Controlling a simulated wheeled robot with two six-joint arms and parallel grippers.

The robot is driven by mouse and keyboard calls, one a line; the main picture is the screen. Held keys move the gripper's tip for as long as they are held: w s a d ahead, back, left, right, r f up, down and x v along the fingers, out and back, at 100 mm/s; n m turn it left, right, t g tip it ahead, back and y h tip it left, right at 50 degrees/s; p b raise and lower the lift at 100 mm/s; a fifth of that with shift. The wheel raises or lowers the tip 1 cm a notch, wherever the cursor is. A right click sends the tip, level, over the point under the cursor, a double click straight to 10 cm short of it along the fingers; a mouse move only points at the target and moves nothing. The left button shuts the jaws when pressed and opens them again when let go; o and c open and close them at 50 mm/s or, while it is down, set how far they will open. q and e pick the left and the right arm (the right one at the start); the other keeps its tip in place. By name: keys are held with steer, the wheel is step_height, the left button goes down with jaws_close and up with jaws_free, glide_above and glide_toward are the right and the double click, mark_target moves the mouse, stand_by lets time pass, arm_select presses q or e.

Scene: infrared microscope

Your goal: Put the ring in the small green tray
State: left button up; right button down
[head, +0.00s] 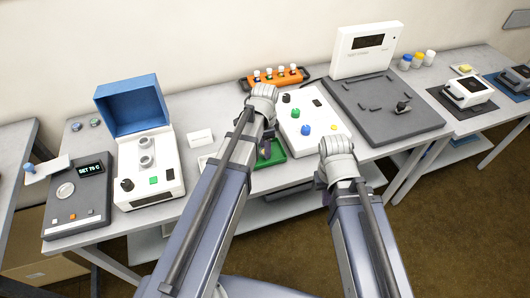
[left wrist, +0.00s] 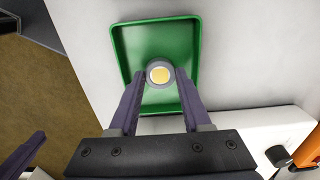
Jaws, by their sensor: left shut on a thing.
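The small green tray (left wrist: 198,40) lies under my left gripper in the left wrist view. In the head view part of the tray (head: 277,158) shows beside my left arm. My left gripper (left wrist: 161,76) is shut on the ring (left wrist: 149,67), a grey round piece with a pale yellow centre, and holds it over the tray's inside. I cannot tell how high the ring is above the tray floor. In the head view the ring is hidden by my arm. My right gripper's wrist shows at the tray's right in the head view, but its fingertips are hidden.
A white box with coloured knobs (head: 313,119) stands just right of the tray. An orange rack (head: 288,77) is behind it. The white instrument with a blue lid (head: 130,101) stands to the left, with a small white card (head: 200,138) between.

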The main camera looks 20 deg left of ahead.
arm_select(q)
steer(key=shift+f, duration=0.15)
arm_select(e)
steer(key=shift+f, duration=0.2)
arm_select(q)
steer(key=shift+f, duration=0.1)
steer(key=shift+f, duration=0.15)
steer(key=o, duration=1)
arm_select(e)
steer(key=shift+f, duration=0.15)
arm_select(q)
steer(key=shift+o, duration=0.2)
step_height(320, 180, up, 13)
steer(key=p, duration=1.2)
steer(key=s+d+n+y, duration=0.1)
steer(key=s+d+n, duration=0.6)
steer(key=s+d, duration=0.3)
steer(key=shift+s+d+f, duration=0.2)
steer(key=shift+s+d, duration=0.05)
steer(key=shift+s, duration=1.9)
arm_select(e)
step_height(320, 180, up, 12)
